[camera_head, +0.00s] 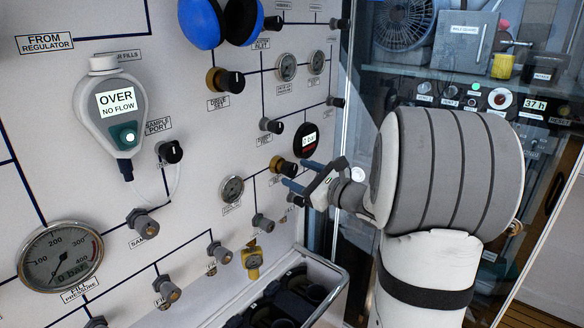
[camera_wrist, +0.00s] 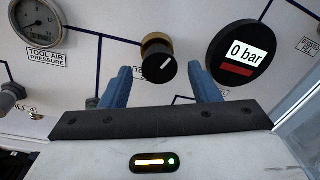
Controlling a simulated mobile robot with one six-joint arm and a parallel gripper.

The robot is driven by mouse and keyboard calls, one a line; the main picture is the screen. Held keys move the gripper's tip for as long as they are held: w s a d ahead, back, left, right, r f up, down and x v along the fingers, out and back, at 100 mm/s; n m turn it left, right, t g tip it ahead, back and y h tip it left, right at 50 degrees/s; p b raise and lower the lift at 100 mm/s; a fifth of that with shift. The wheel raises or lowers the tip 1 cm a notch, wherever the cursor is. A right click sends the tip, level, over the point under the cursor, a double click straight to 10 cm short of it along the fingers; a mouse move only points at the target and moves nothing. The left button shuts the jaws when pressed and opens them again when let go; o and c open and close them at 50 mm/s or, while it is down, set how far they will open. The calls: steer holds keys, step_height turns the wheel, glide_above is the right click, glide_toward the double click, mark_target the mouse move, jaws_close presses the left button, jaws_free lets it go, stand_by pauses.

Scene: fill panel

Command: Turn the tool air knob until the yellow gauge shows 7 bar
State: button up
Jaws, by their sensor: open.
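A black knob with a brass collar (camera_wrist: 158,60) and a white pointer line is on the panel; its label, starting "TOO", is mostly hidden by my finger. It also shows in the head view (camera_head: 284,167). My gripper (camera_head: 295,172) is open in front of it. In the wrist view the blue fingers appear left and right of the knob; I cannot tell whether they touch it. A dial labelled "TOOL AIR PRESSURE" (camera_wrist: 35,22) is left of the knob.
A round black display (camera_wrist: 240,54) reading "0 bar" is close to the right finger. Another brass-collared knob (camera_head: 225,80) is higher up. A railed bin (camera_head: 333,268) is below; a glass pane is at right.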

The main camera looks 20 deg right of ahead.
steer(key=shift+x, duration=1.35)
steer(key=c, duration=1)
